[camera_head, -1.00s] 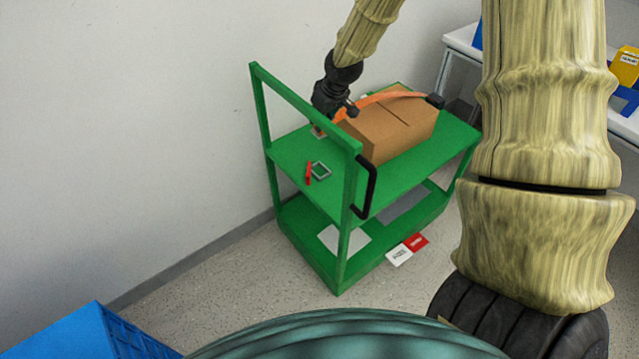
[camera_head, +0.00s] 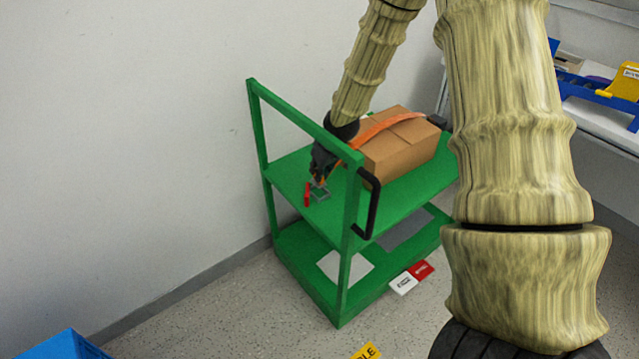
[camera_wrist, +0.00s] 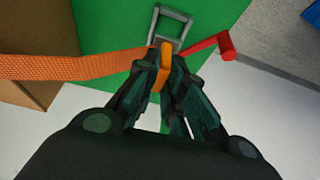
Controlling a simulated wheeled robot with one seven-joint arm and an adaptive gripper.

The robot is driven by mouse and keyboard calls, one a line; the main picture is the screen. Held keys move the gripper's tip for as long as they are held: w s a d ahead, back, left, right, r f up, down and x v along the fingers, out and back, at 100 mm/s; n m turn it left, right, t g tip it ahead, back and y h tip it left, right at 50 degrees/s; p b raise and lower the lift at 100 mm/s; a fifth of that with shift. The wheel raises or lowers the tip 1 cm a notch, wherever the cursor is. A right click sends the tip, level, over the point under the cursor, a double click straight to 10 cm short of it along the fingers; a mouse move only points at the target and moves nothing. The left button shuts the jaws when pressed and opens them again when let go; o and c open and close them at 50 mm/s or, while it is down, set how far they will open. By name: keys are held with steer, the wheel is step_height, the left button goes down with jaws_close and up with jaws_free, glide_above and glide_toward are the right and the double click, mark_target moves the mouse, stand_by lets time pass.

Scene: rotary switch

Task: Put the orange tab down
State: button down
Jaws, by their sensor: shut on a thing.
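My gripper (camera_head: 318,178) is low over the near left part of the green cart's top shelf (camera_head: 400,212), close to a grey ratchet buckle frame (camera_head: 321,194) with a red handle (camera_head: 307,195). In the wrist view the fingers (camera_wrist: 167,75) are closed on the orange tab (camera_wrist: 166,60), which stands between the fingertips. The tab is just in front of the grey frame (camera_wrist: 171,24) in that view; I cannot tell if they touch. The red handle (camera_wrist: 212,46) is right of it. An orange strap (camera_wrist: 80,66) runs from the left to the fingers.
A cardboard box (camera_head: 402,153) stands on the shelf behind my gripper, with the orange strap (camera_head: 385,125) over it. The cart's green rail and black handle (camera_head: 368,205) stand at the near side. A wall is at the left. Blue crate (camera_head: 65,345) stands at lower left.

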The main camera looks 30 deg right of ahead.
steer(key=shift+f, duration=2.2)
steer(key=c, duration=1.5)
jaws_free()
steer(key=shift+f, duration=0.1)
steer(key=v, duration=1.2)
steer(key=shift+p, duration=0.35)
